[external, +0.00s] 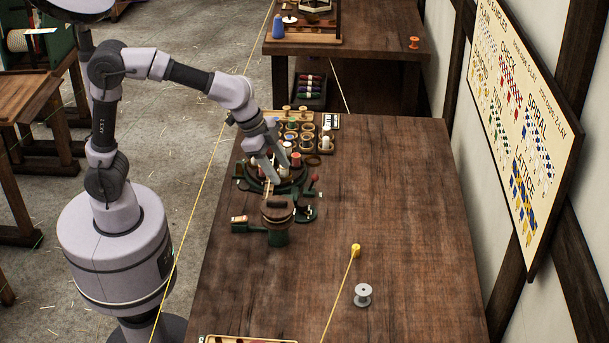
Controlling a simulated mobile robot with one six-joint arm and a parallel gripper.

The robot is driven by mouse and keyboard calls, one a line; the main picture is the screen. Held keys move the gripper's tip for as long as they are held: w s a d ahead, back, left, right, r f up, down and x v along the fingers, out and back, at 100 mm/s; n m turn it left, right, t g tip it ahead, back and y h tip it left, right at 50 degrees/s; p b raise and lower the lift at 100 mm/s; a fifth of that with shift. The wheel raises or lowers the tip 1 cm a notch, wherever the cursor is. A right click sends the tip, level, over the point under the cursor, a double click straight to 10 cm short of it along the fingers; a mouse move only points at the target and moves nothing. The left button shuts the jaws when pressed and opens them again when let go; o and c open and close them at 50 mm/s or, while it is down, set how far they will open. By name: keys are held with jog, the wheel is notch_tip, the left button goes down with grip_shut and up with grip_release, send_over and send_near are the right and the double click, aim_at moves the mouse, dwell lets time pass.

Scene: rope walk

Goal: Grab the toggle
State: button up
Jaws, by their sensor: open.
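My gripper (279,173) is open, pointing down and to the right, over the green and wooden rope-making device (277,212) on the long brown table. Its fingertips are close to the small bobbins and pegs on the round part of the device; I cannot tell whether they touch anything. I cannot single out the toggle with certainty at this size. A small pale piece with an orange end (239,219) sits at the device's left side, apart from my gripper. Part of the device's round top is hidden behind the fingers.
A rack of several bobbins (307,142) stands just behind the device. A yellow peg (355,250) with a yellow cord and a grey spool (363,295) are nearer the front. The table's right side (410,200) is clear. A pattern board (523,130) hangs on the right wall.

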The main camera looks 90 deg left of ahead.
jog(key=w+a+f, duration=0.2)
jog(key=w+f, duration=0.2)
jog(key=w, duration=0.3)
jog(key=h+p, duration=0.1)
send_near(355, 246)
jog(key=shift+n+g, duration=0.3)
jog(key=shift+n, duration=0.1)
jog(key=b+x, duration=0.1)
jog(key=x, duration=0.1)
jog(key=b+x, duration=0.2)
jog(key=shift+w+a+f, duration=0.15)
jog(key=shift+w+f, duration=0.05)
jog(key=shift+w, duration=0.15)
jog(key=b+x, duration=0.2)
jog(key=x, duration=0.3)
jog(key=shift+w+f+b, duration=0.1)
jog(key=shift+f+b, duration=0.2)
jog(key=shift+b, duration=0.1)
jog(key=shift+r, duration=0.1)
grip_shut()
